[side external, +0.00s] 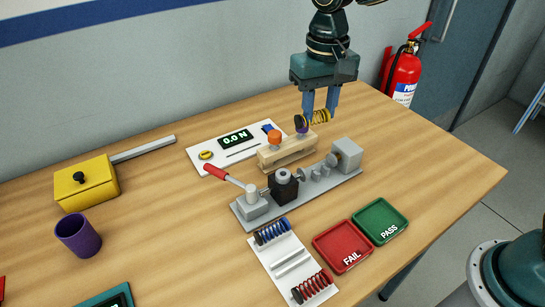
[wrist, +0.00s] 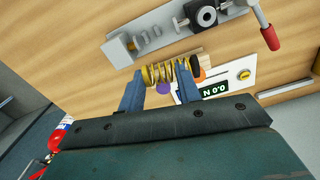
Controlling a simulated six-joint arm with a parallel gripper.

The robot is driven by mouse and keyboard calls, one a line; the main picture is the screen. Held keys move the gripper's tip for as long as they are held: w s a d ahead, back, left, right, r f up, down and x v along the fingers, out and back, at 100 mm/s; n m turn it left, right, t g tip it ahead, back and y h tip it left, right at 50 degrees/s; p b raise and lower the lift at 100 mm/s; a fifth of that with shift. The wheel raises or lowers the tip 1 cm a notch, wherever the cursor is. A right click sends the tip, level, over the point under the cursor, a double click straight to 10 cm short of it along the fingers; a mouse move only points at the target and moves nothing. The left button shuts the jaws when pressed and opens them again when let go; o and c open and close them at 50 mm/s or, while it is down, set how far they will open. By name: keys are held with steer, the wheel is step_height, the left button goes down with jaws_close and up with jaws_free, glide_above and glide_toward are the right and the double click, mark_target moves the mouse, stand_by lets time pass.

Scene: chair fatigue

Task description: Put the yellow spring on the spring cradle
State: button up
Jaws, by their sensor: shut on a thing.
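My gripper (side external: 319,105) is shut on the yellow spring (side external: 318,117), which lies sideways between the two blue fingers, above the table. In the wrist view, the yellow spring (wrist: 163,72) spans between the fingertips of my gripper (wrist: 163,78), with its coils visible. A grey test fixture (side external: 245,212) lies in front of and below my gripper. Small grey supports (side external: 321,170), which look like the spring cradle, stand on it between a black plunger block (side external: 283,187) and a grey end block (side external: 346,155).
A wooden block (side external: 287,154) with orange and purple knobs stands below the held spring, close to it. A white rack (side external: 285,256) holds blue and red springs. A red FAIL tray (side external: 343,246) and green PASS tray (side external: 380,220) lie at right. A red-handled lever (side external: 217,172) sticks up.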

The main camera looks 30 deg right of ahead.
steer(key=w+d+f+m, duration=0.1)
steer(key=w+d+f, duration=0.15)
steer(key=d, duration=0.45)
steer(key=w+d+f, duration=0.2)
steer(key=w+d, duration=0.1)
steer(key=d, duration=0.5)
steer(key=s+a+r+n, duration=0.1)
steer(key=s+a+r, duration=0.2)
steer(key=s+a, duration=0.4)
steer(key=s+a+r+n, duration=0.1)
steer(key=s+a+r, duration=0.3)
steer(key=a, duration=0.9)
steer(key=s+a+r+n, duration=0.1)
steer(key=s+a+r, duration=0.3)
steer(key=s+a, duration=0.6)
steer(key=shift+w, duration=0.1)
step_height(320, 180, down, 16)
steer(key=shift+r, duration=0.1)
steer(key=shift+f, duration=1.9)
steer(key=shift+f, duration=0.2)
